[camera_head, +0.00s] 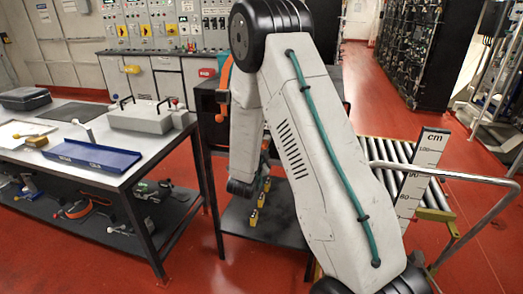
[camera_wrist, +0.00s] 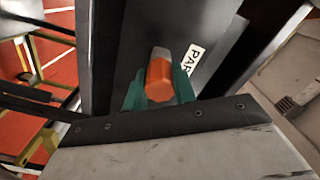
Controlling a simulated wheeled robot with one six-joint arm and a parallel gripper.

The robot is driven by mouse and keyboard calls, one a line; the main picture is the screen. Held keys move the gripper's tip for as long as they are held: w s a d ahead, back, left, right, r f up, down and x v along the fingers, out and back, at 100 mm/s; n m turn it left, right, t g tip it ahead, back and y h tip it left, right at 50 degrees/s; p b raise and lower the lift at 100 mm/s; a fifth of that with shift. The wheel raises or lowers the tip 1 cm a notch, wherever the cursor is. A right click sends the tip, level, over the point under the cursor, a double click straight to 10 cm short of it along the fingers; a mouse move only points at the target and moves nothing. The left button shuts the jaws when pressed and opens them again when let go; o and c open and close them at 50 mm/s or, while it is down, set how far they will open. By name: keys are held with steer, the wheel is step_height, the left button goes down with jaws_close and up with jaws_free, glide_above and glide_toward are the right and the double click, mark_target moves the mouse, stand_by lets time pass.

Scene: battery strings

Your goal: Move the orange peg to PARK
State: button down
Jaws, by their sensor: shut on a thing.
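In the wrist view the orange peg (camera_wrist: 159,78) sits between the green fingertips of my gripper (camera_wrist: 160,92), which is shut on it. The peg has a grey part at its far end. A white label (camera_wrist: 193,60) reading "PAR", its last part cut off from sight, lies just right of the peg on a dark surface (camera_wrist: 125,45). I cannot tell whether the peg touches that surface. In the head view my arm fills the middle, and I cannot make out my gripper or the peg there.
A workbench (camera_head: 110,172) at the left holds a blue tray (camera_head: 95,155) and a grey box (camera_head: 140,118). Small yellow-and-black items (camera_head: 254,217) stand on a low dark shelf (camera_head: 275,232) beside my arm. A roller conveyor (camera_head: 385,150) and a cm scale board (camera_head: 422,170) stand at right.

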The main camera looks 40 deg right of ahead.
steer(key=shift+w+d, duration=0.1)
steer(key=shift+d, duration=0.1)
steer(key=c, duration=1.1)
jaws_free()
steer(key=shift+o, duration=0.2)
steer(key=v, duration=0.8)
